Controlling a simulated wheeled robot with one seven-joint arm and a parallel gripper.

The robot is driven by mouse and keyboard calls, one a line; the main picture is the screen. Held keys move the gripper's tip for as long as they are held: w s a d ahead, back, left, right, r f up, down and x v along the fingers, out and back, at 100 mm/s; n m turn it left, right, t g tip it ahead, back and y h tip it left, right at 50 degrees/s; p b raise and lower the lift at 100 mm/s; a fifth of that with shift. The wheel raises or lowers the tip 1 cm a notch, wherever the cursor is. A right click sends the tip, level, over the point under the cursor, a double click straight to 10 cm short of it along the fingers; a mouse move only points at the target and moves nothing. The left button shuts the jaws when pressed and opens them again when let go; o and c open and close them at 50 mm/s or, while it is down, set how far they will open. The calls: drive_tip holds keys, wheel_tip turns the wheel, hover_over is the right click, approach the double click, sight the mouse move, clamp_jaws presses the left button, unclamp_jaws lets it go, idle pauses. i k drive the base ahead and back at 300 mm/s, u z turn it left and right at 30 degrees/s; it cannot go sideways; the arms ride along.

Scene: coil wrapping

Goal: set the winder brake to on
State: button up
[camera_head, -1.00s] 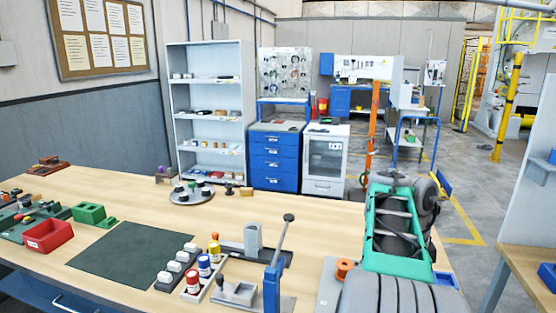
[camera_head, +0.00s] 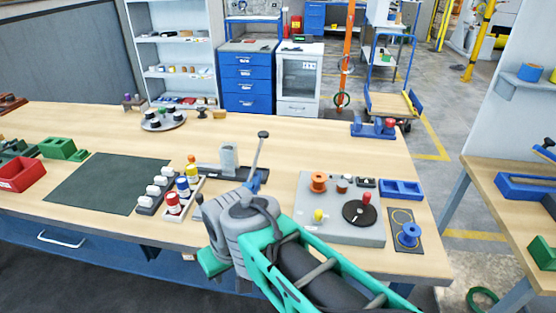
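What looks like the winder is a grey plate (camera_head: 345,234) at the right of the wooden bench. It carries an orange spool (camera_head: 318,182), a black disc (camera_head: 358,214) with a red knob (camera_head: 367,198), and a small yellow knob (camera_head: 319,215). A small black block (camera_head: 366,182) sits at its back edge. No brake label is readable, so I cannot tell which part is the brake or how it is set. My gripper's fingers do not show.
A tall lever (camera_head: 258,150) stands left of the plate, partly behind my arm. Right of the plate are a blue tray (camera_head: 401,189) and a blue spool (camera_head: 409,236) on a dark mat.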

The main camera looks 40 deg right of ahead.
sight(318, 218)
drive_tip(key=z, duration=1.7)
drive_tip(key=i, duration=0.15)
drive_tip(key=u, duration=0.2)
